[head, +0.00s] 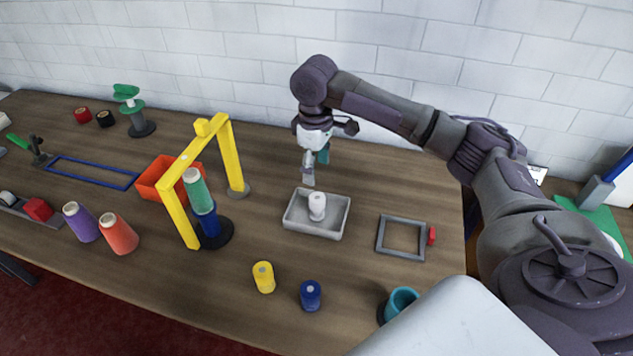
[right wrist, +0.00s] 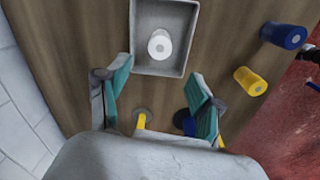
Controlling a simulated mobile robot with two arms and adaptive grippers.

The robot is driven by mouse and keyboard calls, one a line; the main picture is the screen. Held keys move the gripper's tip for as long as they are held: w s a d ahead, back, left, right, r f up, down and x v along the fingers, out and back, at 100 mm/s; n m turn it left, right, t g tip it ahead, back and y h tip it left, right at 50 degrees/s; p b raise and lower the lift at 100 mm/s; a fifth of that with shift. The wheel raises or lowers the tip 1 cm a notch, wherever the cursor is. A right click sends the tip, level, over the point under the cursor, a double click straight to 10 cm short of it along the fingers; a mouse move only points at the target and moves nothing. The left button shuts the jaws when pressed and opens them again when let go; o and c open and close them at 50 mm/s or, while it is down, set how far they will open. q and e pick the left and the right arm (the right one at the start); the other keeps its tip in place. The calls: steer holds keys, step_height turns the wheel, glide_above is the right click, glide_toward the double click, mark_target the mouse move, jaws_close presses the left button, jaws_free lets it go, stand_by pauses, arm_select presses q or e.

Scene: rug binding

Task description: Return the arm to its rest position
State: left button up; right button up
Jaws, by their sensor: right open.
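My right gripper (head: 315,170) hangs above the table near the back edge of a grey tray (head: 290,221). In the right wrist view its two teal fingers (right wrist: 158,98) are spread apart with nothing between them. A white spool (head: 317,205) stands upright in the tray, which also shows in the right wrist view (right wrist: 188,13). My right arm (head: 400,115) reaches in from the right and bends over the table. My left gripper is not in view.
A yellow gantry (head: 233,155) stands over a green spool (head: 195,190) left of the tray. A yellow spool (head: 263,277), a blue spool (head: 310,295) and a teal cup (head: 402,301) stand in front. A grey frame (head: 402,256) lies right. A white wall (head: 250,50) closes off the back.

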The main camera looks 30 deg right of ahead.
steer(key=shift+r, duration=0.45)
